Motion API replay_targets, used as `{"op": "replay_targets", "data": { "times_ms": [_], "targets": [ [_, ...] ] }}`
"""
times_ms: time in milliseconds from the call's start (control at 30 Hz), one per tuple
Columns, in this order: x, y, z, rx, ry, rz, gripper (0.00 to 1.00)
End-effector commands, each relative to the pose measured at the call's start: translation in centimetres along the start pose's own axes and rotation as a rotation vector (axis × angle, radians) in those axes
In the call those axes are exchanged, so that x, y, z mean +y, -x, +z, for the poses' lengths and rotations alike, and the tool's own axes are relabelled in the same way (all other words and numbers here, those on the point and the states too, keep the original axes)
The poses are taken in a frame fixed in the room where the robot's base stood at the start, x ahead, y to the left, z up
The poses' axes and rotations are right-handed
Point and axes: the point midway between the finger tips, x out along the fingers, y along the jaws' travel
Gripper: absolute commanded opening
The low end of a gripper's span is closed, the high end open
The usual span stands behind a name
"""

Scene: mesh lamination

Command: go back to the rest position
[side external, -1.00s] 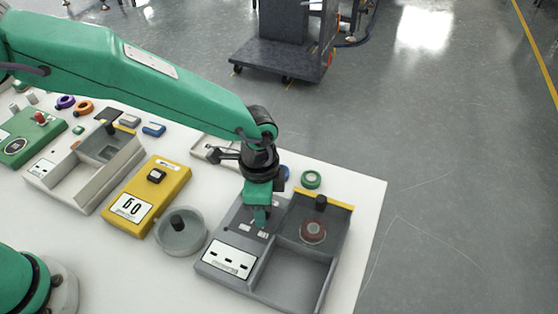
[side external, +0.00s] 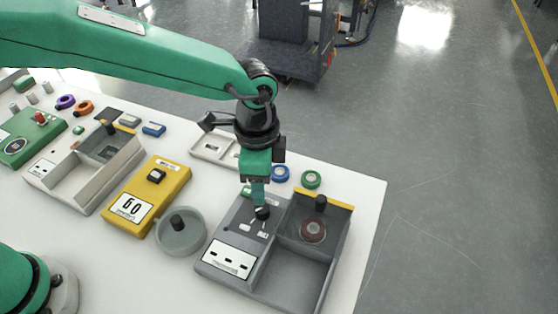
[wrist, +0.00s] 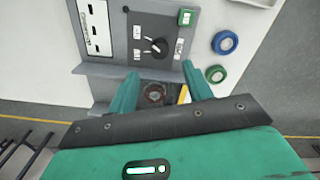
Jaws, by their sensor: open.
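My gripper (side external: 256,200) is above the grey station (side external: 228,242) at the right end of the white table. Its two green fingers show in the wrist view (wrist: 160,85), apart with nothing held between them. A black rotary knob (side external: 262,213) is on the station's panel just below the fingertips. In the wrist view the knob (wrist: 155,46) is clear of the fingers, with a white pointer line. Whether a small gap or contact lies between fingertips and knob in the side view is hard to tell.
A round grey dish with a black knob (side external: 181,235) and a yellow timer box (side external: 150,195) stand left of the station. Blue (side external: 280,173) and green (side external: 311,179) tape rings lie behind it. A black post (side external: 320,203) rises from the station's lid. The air above is free.

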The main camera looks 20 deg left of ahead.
Motion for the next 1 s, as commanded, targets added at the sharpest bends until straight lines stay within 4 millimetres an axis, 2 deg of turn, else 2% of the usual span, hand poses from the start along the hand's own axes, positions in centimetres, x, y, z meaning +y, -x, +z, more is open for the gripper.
{"op": "replay_targets", "data": {
  "times_ms": [267,467,667,1000],
  "targets": [
    [-0.1,0.2,0.2,0.002,0.006,-0.001,0.50],
    [-1.0,1.7,1.7,0.022,0.059,-0.012,0.50],
    [-2.7,4.7,5.4,0.065,0.180,-0.037,0.50],
    [-4.3,9.6,13.6,0.156,0.436,-0.093,0.50]
  ]
}}
